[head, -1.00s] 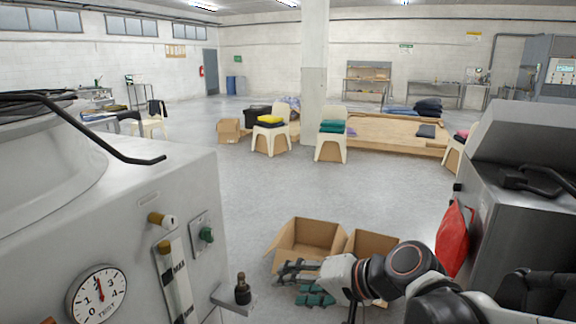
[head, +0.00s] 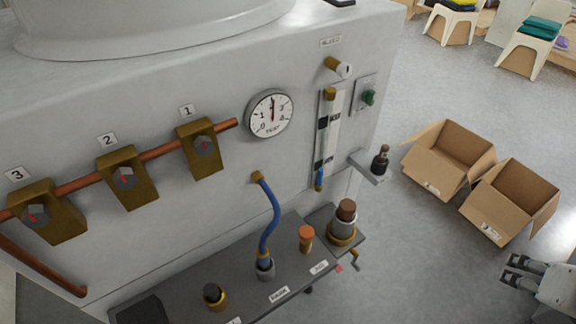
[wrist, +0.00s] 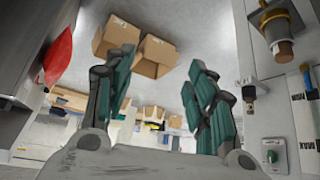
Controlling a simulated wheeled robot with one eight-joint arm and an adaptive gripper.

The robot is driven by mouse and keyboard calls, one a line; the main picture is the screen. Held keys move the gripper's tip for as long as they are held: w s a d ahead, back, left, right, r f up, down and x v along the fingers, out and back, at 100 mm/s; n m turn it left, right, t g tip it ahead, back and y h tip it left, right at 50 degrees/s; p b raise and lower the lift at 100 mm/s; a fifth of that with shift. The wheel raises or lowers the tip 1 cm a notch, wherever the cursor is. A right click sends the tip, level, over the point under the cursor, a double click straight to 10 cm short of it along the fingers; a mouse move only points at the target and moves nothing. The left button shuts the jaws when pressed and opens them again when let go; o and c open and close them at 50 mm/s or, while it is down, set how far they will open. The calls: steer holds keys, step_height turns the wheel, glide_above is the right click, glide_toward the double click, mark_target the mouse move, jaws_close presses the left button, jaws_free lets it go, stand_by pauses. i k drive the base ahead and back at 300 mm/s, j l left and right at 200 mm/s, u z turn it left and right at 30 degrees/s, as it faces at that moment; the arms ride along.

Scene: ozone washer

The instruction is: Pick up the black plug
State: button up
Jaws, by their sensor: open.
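A small black plug (head: 380,158) stands upright on a metal bracket at the right corner of the grey machine; it also shows in the wrist view (wrist: 249,92), right of the fingers. Another black-topped piece (head: 213,296) sits in a brass fitting on the machine's lower ledge. I cannot tell for certain which one the task names. My gripper (head: 515,272) is at the right edge of the head view, well apart from both. In the wrist view its green-padded fingers (wrist: 160,95) are spread with nothing between them.
The ledge (head: 180,302) also carries an orange plug (head: 306,238), a blue hose (head: 270,215) and a brown-topped fitting (head: 346,213). Three brass valves, a gauge (head: 270,113) and a green switch (head: 369,98) are on the panel. Two open cardboard boxes (head: 450,157) (head: 511,200) stand on the floor.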

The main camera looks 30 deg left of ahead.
mark_target(211, 290)
steer(key=u, duration=2.55)
steer(key=k+j+z, duration=0.2)
steer(key=j+z, duration=0.25)
steer(key=k+j+z, duration=0.25)
steer(key=j+z, duration=0.25)
steer(key=k+j+z, duration=0.3)
steer(key=z, duration=0.15)
